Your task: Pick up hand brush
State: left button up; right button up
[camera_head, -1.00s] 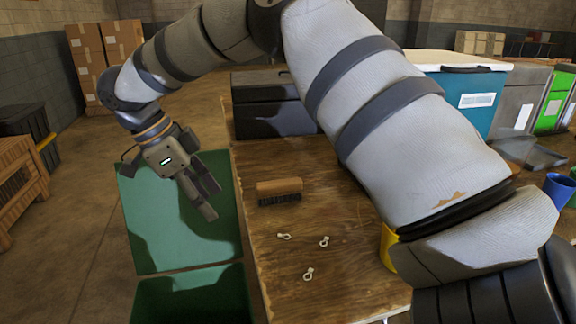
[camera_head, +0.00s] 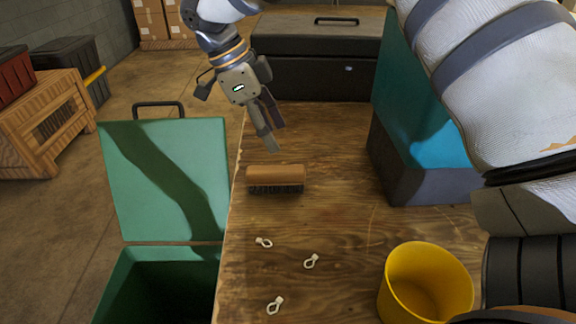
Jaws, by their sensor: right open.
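The hand brush (camera_head: 276,178) lies on the wooden table (camera_head: 335,225) near its left edge, with its brown wooden back up and dark bristles below. My right gripper (camera_head: 272,140) hangs above and just behind the brush, fingers pointing down. It is open and empty, and its fingers appear apart from the brush. My right arm reaches across from the right side of the view. My left gripper is not in view.
A yellow bucket (camera_head: 425,285) stands front right. A black toolbox (camera_head: 317,60) is behind. A green bin with a raised lid (camera_head: 168,180) is left of the table. A teal box (camera_head: 425,140) stands right.

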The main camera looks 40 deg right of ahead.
aim_at(287, 169)
jog(key=x, duration=1.1)
jog(key=shift+w+a+f, duration=0.15)
jog(key=shift+a+f, duration=0.05)
jog(key=shift+a, duration=0.1)
grip_shut()
